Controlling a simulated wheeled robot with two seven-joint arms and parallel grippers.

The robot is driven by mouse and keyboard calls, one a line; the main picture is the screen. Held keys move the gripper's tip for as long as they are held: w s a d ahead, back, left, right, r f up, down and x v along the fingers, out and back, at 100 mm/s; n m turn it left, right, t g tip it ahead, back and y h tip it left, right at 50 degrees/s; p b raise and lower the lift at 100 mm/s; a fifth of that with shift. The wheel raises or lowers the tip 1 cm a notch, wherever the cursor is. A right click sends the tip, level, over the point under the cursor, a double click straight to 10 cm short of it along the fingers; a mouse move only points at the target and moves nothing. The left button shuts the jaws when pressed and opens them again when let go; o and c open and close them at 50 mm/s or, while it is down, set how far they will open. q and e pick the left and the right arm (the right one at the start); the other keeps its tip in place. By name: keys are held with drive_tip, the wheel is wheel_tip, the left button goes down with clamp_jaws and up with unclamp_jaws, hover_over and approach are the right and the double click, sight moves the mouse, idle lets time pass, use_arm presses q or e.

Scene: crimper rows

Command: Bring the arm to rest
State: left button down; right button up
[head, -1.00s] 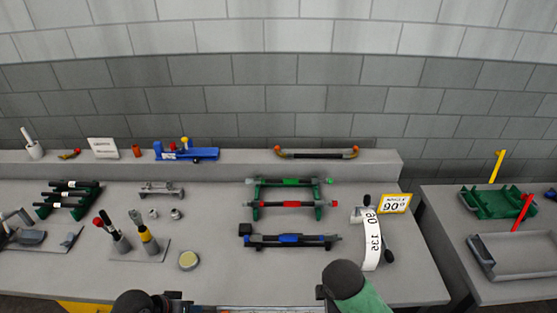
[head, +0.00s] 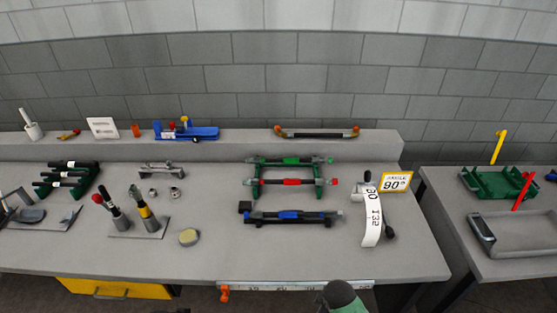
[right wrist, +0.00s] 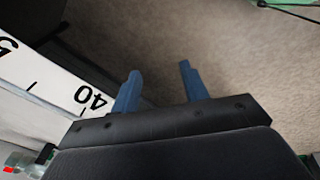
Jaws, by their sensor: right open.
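My right arm (head: 342,298) shows only as a dark and green part at the bottom edge of the head view, in front of the bench. My right gripper (right wrist: 159,70) shows in the right wrist view with its two blue fingers apart and nothing between them. Carpeted floor (right wrist: 225,65) lies beyond the fingers. My left gripper is not in view.
The grey bench (head: 270,262) has a ruler strip (head: 290,285) along its front edge, which also shows close left of the fingers (right wrist: 45,85). Green stands hold a red-banded bar (head: 285,182). A yellow drawer (head: 115,289) is below. A second table (head: 500,268) stands right.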

drive_tip(key=s+d+f+m+b, duration=0.1)
drive_tip(key=s+f+m+b, duration=0.15)
drive_tip(key=f, duration=0.75)
drive_tip(key=s+d+f+m+b, duration=0.1)
drive_tip(key=s+f+m, duration=0.15)
drive_tip(key=f, duration=0.75)
use_arm(q)
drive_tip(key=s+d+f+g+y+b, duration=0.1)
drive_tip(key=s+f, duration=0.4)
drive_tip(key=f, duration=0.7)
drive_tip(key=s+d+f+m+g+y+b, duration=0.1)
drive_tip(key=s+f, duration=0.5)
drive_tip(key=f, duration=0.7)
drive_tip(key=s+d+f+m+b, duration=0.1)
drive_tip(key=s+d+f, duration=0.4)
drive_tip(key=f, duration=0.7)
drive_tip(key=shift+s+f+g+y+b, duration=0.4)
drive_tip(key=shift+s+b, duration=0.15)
drive_tip(key=shift+b, duration=0.25)
use_arm(e)
drive_tip(key=s+d+f+m, duration=0.1)
drive_tip(key=s+f+m, duration=0.1)
drive_tip(key=s+f, duration=0.5)
drive_tip(key=s+d+f+m, duration=0.1)
drive_tip(key=s+f+m, duration=0.1)
drive_tip(key=s+f, duration=0.6)
wheel_tip(320, 180, down, 6)
drive_tip(key=shift+s+d+f+m+g, duration=0.15)
drive_tip(key=shift+s+d+m+g, duration=0.15)
drive_tip(key=shift+m, duration=0.1)
